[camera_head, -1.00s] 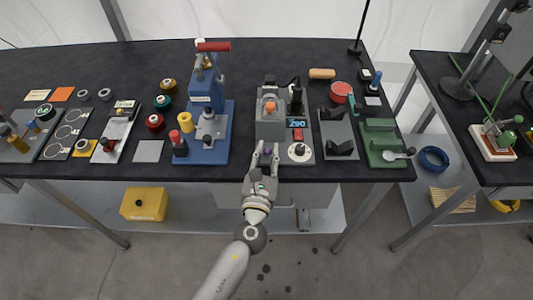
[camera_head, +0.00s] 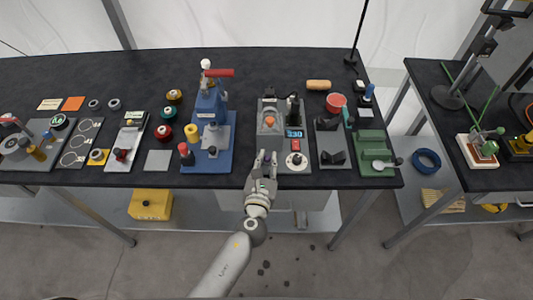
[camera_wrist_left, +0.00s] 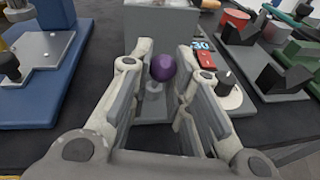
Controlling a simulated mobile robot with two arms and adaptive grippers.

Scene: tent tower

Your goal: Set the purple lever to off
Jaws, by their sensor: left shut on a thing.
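The purple lever's round knob (camera_wrist_left: 162,67) is between the two fingers of my left gripper (camera_wrist_left: 164,52) in the left wrist view, with a pale stem below it. The gripper is shut on it. In the head view my left gripper (camera_head: 264,156) is at the front of a grey machine (camera_head: 268,118) with an orange top, and it hides the lever. The machine's blue display (camera_head: 294,133) is lit, with a red switch (camera_head: 295,145) and a white dial (camera_head: 296,160) below. My right gripper is not in view.
A blue press (camera_head: 208,140) with a red handle stands left of the machine. Black cradles on a grey plate (camera_head: 331,143) and a green fixture (camera_head: 371,150) stand to the right. The dark table's front edge (camera_head: 220,181) runs under my arm.

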